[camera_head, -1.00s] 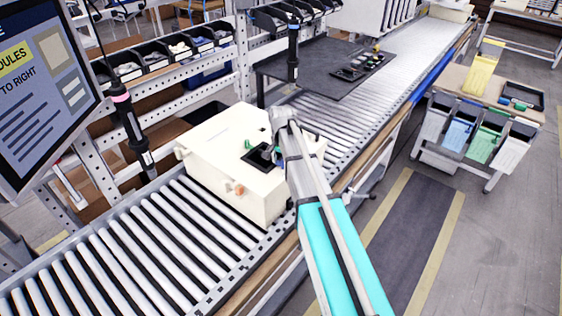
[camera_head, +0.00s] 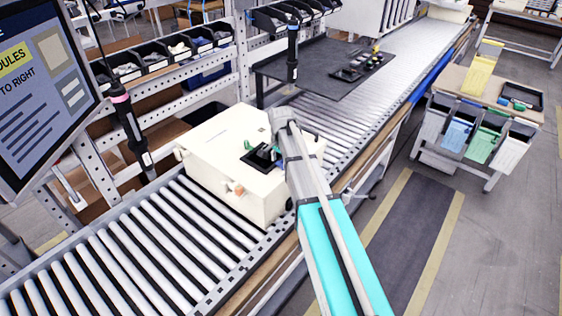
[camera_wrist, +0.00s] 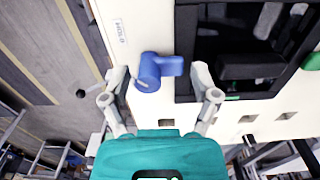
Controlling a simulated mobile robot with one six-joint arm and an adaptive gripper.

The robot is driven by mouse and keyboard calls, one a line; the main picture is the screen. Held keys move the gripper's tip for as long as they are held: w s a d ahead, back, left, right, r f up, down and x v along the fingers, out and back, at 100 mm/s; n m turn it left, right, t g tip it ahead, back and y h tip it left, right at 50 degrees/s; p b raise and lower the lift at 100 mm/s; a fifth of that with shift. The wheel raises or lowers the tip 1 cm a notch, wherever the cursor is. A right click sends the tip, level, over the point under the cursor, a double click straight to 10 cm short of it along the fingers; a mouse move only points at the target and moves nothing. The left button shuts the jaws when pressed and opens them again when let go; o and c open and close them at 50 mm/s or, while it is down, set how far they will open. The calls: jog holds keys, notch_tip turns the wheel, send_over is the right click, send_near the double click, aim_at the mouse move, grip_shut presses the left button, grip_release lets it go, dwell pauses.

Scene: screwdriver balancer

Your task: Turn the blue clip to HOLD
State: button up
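The blue clip (camera_wrist: 155,72) shows in the wrist view on the face of a cream box (camera_head: 229,153). The clip has a round body and a short arm that points right, over the edge of a black recessed part (camera_wrist: 235,50). A small label (camera_wrist: 119,31), which seems to read HOLD, is above and left of the clip. My gripper (camera_wrist: 160,80) is open, with one pale fingertip on each side of the clip and gaps to both.
The box rests on a roller conveyor (camera_head: 150,243). A dark board with a parts tray (camera_head: 362,64) lies farther along. A cart with bins (camera_head: 490,100) stands at the right.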

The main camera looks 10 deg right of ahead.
aim_at(281, 170)
jog(key=shift+o, duration=0.2)
jog(key=shift+n, duration=0.4)
jog(key=n, duration=0.3)
jog(key=shift+s+a, duration=0.1)
jog(key=shift+a, duration=0.05)
jog(key=n, duration=0.5)
jog(key=shift+s+n, duration=0.25)
jog(key=shift+n, duration=0.05)
jog(key=n, duration=0.4)
jog(key=shift+s+n, duration=0.2)
jog(key=shift+n, duration=0.1)
jog(key=n, duration=0.4)
jog(key=shift+s, duration=0.2)
notch_tip(281, 170, up, 14)
jog(key=p, duration=1.4)
jog(key=s+f+m+b, duration=0.3)
jog(key=s+f+b, duration=0.2)
jog(key=s, duration=0.5)
jog(key=s+f+m+b, duration=0.4)
jog(key=s+f+b, duration=0.1)
jog(key=s, duration=0.6)
jog(key=shift+m, duration=0.3)
jog(key=shift+f, duration=0.1)
dwell(0.3)
